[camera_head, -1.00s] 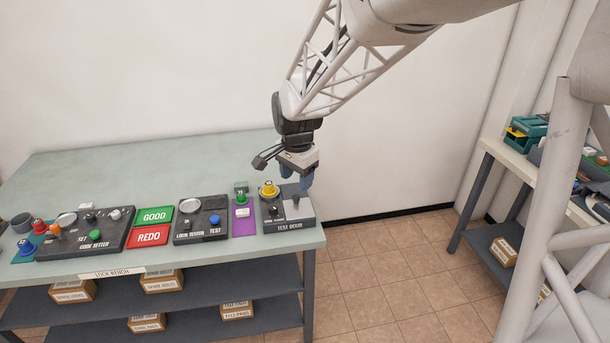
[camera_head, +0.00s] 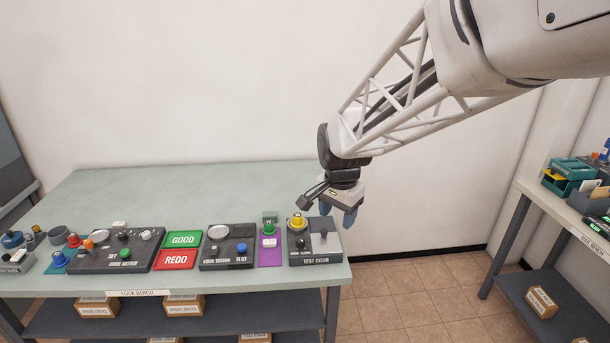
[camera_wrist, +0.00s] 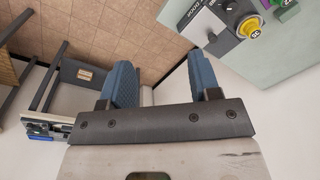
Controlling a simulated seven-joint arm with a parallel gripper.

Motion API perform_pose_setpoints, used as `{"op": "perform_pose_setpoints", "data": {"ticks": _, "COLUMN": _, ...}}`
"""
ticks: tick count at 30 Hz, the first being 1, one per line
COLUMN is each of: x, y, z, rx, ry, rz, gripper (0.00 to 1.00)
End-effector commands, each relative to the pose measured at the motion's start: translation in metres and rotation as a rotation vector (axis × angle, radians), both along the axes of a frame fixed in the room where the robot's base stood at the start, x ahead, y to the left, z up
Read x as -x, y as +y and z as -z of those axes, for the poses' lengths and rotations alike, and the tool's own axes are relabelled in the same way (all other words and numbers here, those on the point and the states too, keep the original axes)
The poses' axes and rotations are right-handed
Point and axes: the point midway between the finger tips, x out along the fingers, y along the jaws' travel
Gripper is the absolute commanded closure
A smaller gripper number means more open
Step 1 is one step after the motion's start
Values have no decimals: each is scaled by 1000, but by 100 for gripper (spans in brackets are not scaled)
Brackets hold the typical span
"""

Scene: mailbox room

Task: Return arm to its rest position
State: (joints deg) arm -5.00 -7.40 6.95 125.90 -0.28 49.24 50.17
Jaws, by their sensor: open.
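My gripper (camera_head: 338,215) hangs near the right end of the lock bench, just above and behind the test door panel (camera_head: 322,243) in the head view. Its two blue fingers point down. In the wrist view my gripper (camera_wrist: 163,80) shows its fingers spread apart with nothing between them. The test door panel also shows in the wrist view (camera_wrist: 216,42), at the upper right, apart from the fingers. The lattice arm reaches in from the upper right of the head view.
The lock bench (camera_head: 180,195) holds the code setter (camera_head: 115,255), the lock tester (camera_head: 228,260), green GOOD (camera_head: 182,240) and red REDO (camera_head: 175,260) plates. A second bench (camera_head: 560,210) stands at right. Tiled floor (camera_head: 400,290) is clear between the benches.

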Motion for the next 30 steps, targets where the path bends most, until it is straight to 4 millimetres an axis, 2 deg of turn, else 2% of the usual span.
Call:
{"op": "perform_pose_setpoints", "data": {"ticks": 8, "x": 5, "y": -1, "z": -3, "rx": 1, "ry": -4, "rz": -12, "gripper": 43}}
{"op": "perform_pose_setpoints", "data": {"ticks": 14, "x": 25, "y": -7, "z": -12, "rx": 7, "ry": -17, "rz": -71, "gripper": 43}}
{"op": "perform_pose_setpoints", "data": {"ticks": 30, "x": 132, "y": -32, "z": -42, "rx": 53, "ry": -73, "rz": -376, "gripper": 43}}
